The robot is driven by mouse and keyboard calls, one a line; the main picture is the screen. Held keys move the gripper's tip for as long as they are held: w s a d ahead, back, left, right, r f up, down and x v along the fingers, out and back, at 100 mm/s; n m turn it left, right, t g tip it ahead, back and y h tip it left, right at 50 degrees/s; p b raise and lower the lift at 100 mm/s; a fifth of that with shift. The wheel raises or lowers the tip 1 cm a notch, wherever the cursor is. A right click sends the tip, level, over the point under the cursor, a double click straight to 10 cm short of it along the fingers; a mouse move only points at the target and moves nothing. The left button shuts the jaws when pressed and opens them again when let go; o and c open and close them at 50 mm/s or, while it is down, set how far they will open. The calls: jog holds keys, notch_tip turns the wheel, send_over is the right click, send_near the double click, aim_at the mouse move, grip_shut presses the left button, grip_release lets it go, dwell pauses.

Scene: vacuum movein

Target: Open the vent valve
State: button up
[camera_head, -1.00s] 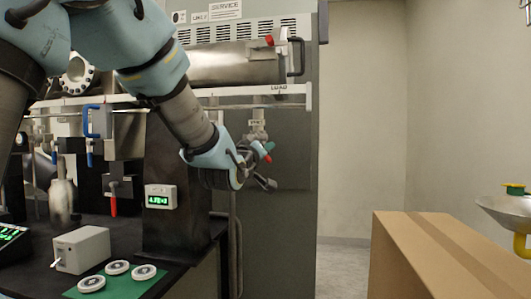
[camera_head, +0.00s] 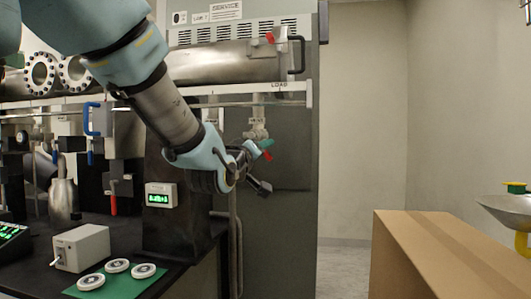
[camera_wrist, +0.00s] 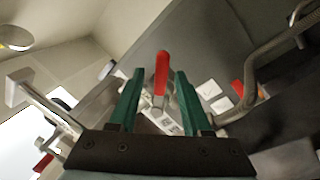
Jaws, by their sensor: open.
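A valve with a red lever handle hangs from a grey fitting (camera_head: 257,129) under the LOAD label, on the front of the cabinet. Its red handle (camera_head: 267,156) shows just below my green fingertips. My gripper (camera_head: 265,146) is in front of the fitting. In the wrist view, the red handle (camera_wrist: 161,72) stands upright in the gap between the two green fingers of my gripper (camera_wrist: 159,76). The fingers are apart, with a gap on each side of the handle. I cannot tell whether either finger touches it. The valve body is partly hidden by my gripper.
A metal chamber (camera_head: 225,62) with a black handle is above. A cardboard box (camera_head: 450,245) stands right, with open floor between.

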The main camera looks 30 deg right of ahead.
jog(key=b+v, duration=0.1)
jog(key=v, duration=0.6)
